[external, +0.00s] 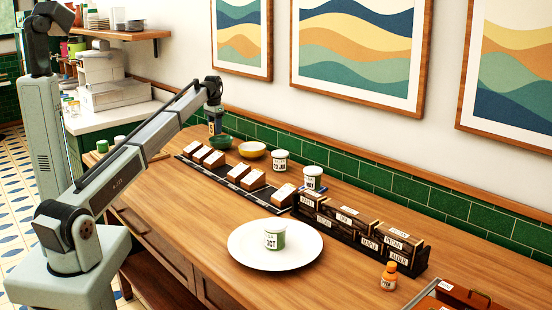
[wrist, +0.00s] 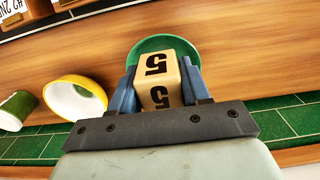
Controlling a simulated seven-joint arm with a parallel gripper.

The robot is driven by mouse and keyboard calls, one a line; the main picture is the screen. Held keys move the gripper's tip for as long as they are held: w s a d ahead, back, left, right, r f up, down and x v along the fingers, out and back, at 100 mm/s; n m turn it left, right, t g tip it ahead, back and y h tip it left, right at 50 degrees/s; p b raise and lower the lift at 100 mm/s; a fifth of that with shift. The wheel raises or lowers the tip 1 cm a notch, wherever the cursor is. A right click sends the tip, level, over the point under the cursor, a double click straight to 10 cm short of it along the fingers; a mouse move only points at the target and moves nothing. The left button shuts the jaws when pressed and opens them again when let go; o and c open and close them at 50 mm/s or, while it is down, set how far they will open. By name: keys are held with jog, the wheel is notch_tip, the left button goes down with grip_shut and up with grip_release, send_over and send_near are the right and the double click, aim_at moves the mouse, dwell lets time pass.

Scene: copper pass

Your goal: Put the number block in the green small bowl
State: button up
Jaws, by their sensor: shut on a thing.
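The number block (wrist: 158,72) is a tan cube with a black 5 on the faces I can see. My gripper (wrist: 161,88) is shut on it, with a blue finger on each side. The green small bowl (wrist: 153,43) shows behind the block in the wrist view, and the block hides most of it. In the external view my gripper (external: 213,112) is at the far end of the counter, above or close to the green small bowl (external: 221,142). I cannot tell whether the block touches the bowl.
A yellow bowl, white inside (external: 252,149), stands just right of the green bowl. A dark rack (external: 221,174) with several wooden blocks lies in front. White cups, a white plate (external: 240,257) and labelled boxes (external: 362,237) stand further right. The tiled wall is close behind.

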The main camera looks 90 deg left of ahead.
jog(key=shift+f, duration=0.6)
jog(key=shift+f, duration=0.65)
jog(key=o, duration=1.1)
jog(key=shift+c, duration=0.2)
notch_tip(320, 180, up, 13)
jog(key=shift+r, duration=0.15)
